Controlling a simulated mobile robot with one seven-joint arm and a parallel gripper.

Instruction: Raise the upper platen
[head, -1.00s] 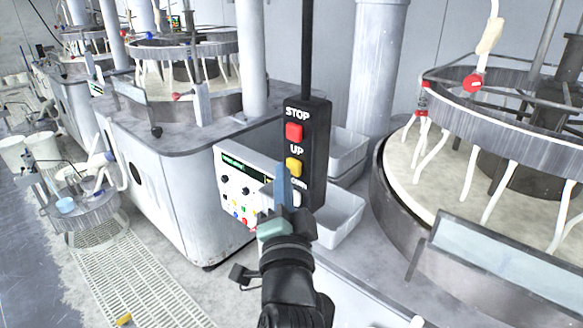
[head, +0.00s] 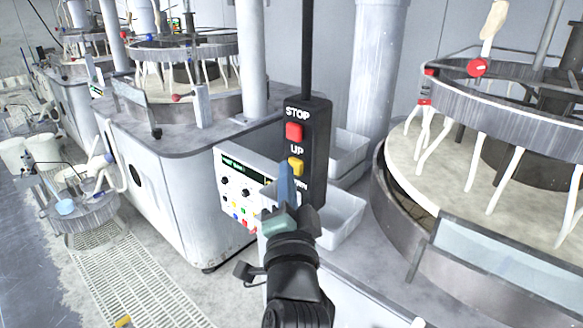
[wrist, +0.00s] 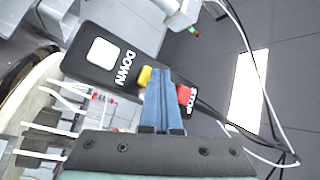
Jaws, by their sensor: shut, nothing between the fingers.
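A black hanging control box (head: 318,150) carries a red STOP button (head: 294,131), a yellow UP button (head: 296,165) and a DOWN button below, mostly hidden by my gripper in the head view. The wrist view shows the white DOWN button (wrist: 101,52) plainly. My gripper (head: 285,168) has its blue fingers shut and empty, with their tips at the yellow button. In the wrist view the tips (wrist: 157,73) partly cover the yellow button (wrist: 145,76); contact is hard to see. The upper platen ring (head: 500,108), with white hoses, hangs above the pale lower platen (head: 450,178) at right.
A panel with a display and knobs (head: 235,185) stands left of the box. White bins (head: 340,218) sit behind it. A grey column (head: 375,80) rises behind. A clear guard plate (head: 500,262) stands at the right machine's front edge.

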